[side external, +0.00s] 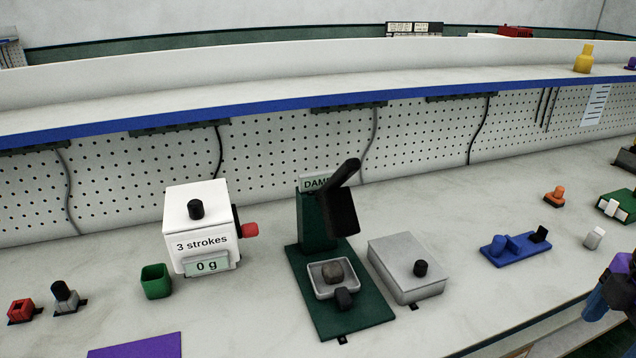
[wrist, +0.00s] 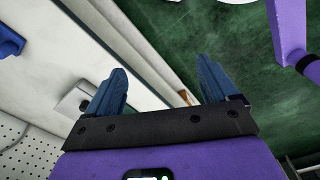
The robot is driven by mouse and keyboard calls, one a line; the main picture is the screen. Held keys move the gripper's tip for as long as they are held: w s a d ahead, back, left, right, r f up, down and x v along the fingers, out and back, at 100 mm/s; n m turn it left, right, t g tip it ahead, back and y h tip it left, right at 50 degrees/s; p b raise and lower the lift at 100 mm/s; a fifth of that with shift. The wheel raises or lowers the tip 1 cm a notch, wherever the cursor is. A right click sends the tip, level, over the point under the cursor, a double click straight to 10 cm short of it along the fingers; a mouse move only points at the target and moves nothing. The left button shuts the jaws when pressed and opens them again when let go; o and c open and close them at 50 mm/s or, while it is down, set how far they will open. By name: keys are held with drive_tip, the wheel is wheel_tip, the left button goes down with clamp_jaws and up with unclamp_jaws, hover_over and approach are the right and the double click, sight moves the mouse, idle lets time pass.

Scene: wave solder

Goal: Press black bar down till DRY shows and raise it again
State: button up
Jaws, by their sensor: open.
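A dark green press (side external: 347,306) stands mid-bench in the side external view. Its black bar (side external: 343,205) is raised, tilted up to the right. A sign (side external: 312,184) behind it reads "DAM", the rest hidden by the bar. A small tray (side external: 321,287) on the press base holds a brown-grey lump (side external: 333,273). A black block (side external: 344,299) sits at the tray's front. My gripper, with blue fingers, is at the far right edge of the side view, well away from the press. In the wrist view my gripper (wrist: 163,92) is open and empty.
A white box (side external: 203,215) reading "3 strokes" and "0 g" stands left of the press, near a green cup (side external: 155,281). A grey box (side external: 410,268) with a black knob sits right of it. A blue fixture (side external: 512,245) lies farther right. A blue-edged shelf (side external: 250,115) overhangs behind.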

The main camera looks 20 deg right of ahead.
drive_tip(key=shift+w+a, duration=0.1)
drive_tip(key=c, duration=0.6)
drive_tip(key=shift+o, duration=0.2)
wheel_tip(320, 180, up, 23)
drive_tip(key=m+t, duration=0.4)
drive_tip(key=m, duration=0.9)
hover_over(346, 179)
drive_tip(key=s, duration=0.8)
drive_tip(key=x, duration=1.1)
drive_tip(key=w+x, duration=0.1)
drive_tip(key=x, duration=0.5)
drive_tip(key=shift+d+r, duration=0.2)
drive_tip(key=shift+d, duration=0.1)
drive_tip(key=shift+s, duration=0.1)
clamp_jaws()
